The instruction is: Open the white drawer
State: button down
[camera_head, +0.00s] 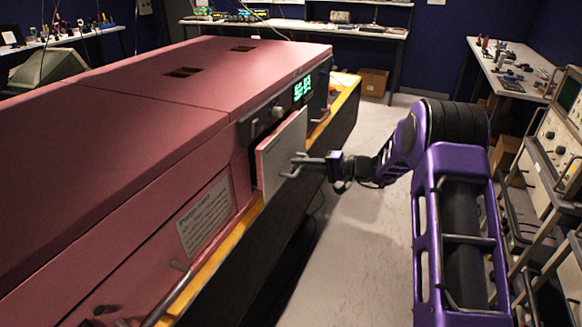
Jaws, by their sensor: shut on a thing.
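The white drawer (272,160) shows its pale front panel on the side of the pink foam enclosure (150,130). The panel stands out from the enclosure's face, with a dark gap along its left edge. My gripper (298,165) reaches in from the right and is shut on the drawer's handle (290,172), near the panel's right part. The fingertips are small in this view and partly merge with the handle. The inside of the drawer is hidden.
A yellow-edged bench (222,250) carries the enclosure. A grey bar handle (172,290) sticks out at the lower front. A rack of instruments (555,150) stands at the right. The floor (365,240) between is clear.

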jog(key=f+b+v, duration=0.2)
jog(key=v, duration=0.7)
jog(key=f+b+v, duration=0.2)
jog(key=b+v, duration=0.1)
jog(key=v, duration=0.6)
jog(key=shift+s+d+b, duration=0.2)
jog(key=shift+d+b, duration=0.15)
jog(key=shift+d, duration=0.25)
jog(key=c, duration=0.9)
grip_release()
jog(key=shift+r, duration=0.1)
jog(key=shift+d, duration=0.1)
jog(key=v, duration=1.7)
jog(key=shift+p, duration=0.3)
